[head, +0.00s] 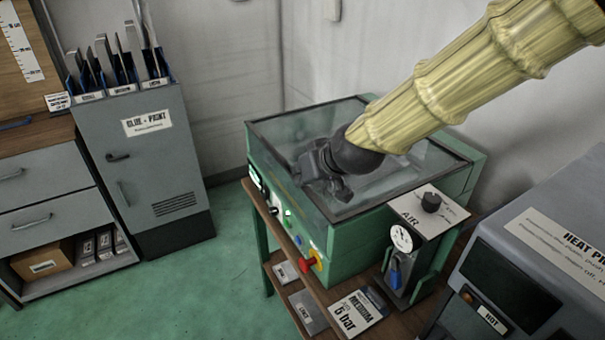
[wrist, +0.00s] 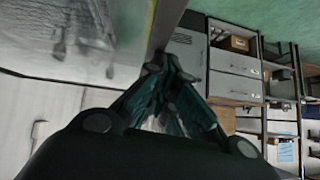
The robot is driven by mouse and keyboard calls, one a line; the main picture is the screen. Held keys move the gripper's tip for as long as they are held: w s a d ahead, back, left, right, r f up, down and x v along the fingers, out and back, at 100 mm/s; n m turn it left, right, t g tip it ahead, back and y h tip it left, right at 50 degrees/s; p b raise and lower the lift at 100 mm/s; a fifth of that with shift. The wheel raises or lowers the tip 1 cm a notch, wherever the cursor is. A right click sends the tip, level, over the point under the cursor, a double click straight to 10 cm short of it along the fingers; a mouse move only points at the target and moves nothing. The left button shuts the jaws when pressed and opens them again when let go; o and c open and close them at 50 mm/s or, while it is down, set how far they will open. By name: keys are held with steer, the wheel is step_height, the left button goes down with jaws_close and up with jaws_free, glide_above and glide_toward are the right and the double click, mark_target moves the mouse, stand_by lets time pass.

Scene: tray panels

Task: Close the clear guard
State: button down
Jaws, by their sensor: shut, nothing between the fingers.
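The clear guard (head: 280,130) is a see-through panel in a dark frame on top of the green machine (head: 350,240). It looks roughly level over the machine's top; I cannot tell whether a small gap is left under its edge. My gripper (head: 322,182) is shut and empty, low over the middle of the panel in the head view. I cannot tell if it touches. In the wrist view the shut fingers (wrist: 176,68) point towards the pale edge of the guard (wrist: 165,20), with its clear surface to the left. My sleeved arm hides the panel's back right part.
An air unit with a gauge (head: 401,238) stands at the machine's right front. A red knob (head: 307,263) sits on the front panel. A grey heat press (head: 530,270) is at the right. A grey cabinet (head: 145,160) stands left, with green floor free between.

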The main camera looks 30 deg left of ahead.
steer(key=a+r+p+v, duration=0.1)
steer(key=a+r+v, duration=0.1)
steer(key=v, duration=1)
steer(key=shift+d+r, duration=0.15)
steer(key=shift+r, duration=0.2)
